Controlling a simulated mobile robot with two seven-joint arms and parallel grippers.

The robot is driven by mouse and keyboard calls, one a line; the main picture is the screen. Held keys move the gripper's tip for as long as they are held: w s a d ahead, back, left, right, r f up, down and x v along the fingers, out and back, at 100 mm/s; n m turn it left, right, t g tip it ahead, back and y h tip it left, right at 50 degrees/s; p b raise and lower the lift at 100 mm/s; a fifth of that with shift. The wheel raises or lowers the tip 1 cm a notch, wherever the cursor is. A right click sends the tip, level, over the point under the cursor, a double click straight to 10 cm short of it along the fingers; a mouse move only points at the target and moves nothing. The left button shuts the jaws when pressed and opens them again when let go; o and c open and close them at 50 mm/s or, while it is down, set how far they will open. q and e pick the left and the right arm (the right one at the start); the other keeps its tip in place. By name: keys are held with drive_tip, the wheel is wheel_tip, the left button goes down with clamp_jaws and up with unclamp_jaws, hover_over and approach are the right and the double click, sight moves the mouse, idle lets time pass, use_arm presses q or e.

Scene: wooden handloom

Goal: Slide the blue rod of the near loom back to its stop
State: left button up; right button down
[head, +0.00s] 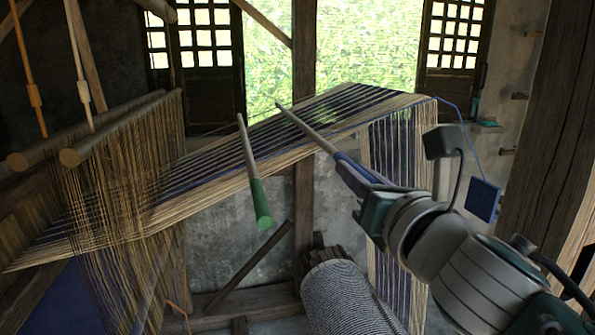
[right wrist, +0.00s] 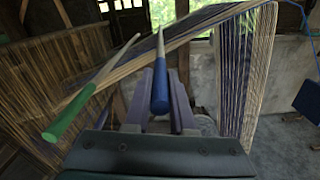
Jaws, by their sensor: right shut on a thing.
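The blue rod (head: 307,129) has a pale shaft and a blue handle. It lies across the striped warp (head: 235,150) of the loom, its far end pointing up and left. My right gripper (head: 350,168) is shut on the blue handle at the rod's near end. In the right wrist view the blue handle (right wrist: 160,92) stands between the two fingers of my right gripper (right wrist: 161,78), its round butt facing the camera. The fingers hide part of the handle in the head view. The rod's stop cannot be made out. My left gripper is not in view.
A rod with a green handle (head: 260,203) lies across the warp to the left of the blue one. Brown hanging threads (head: 110,190) and two round beams (head: 70,157) stand at left. A cloth roll (head: 345,295) is below. A blue tag (head: 484,199) hangs at right.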

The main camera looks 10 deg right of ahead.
drive_tip(key=d, duration=0.1)
drive_tip(key=d+r, duration=0.1)
drive_tip(key=d, duration=0.1)
drive_tip(key=shift+w+d+p, duration=0.1)
drive_tip(key=shift+d+p, duration=0.1)
drive_tip(key=shift+p, duration=0.2)
drive_tip(key=c, duration=0.8)
unclamp_jaws()
drive_tip(key=shift+o, duration=0.2)
drive_tip(key=s, duration=1)
drive_tip(key=shift+b, duration=0.35)
drive_tip(key=shift+d, duration=0.15)
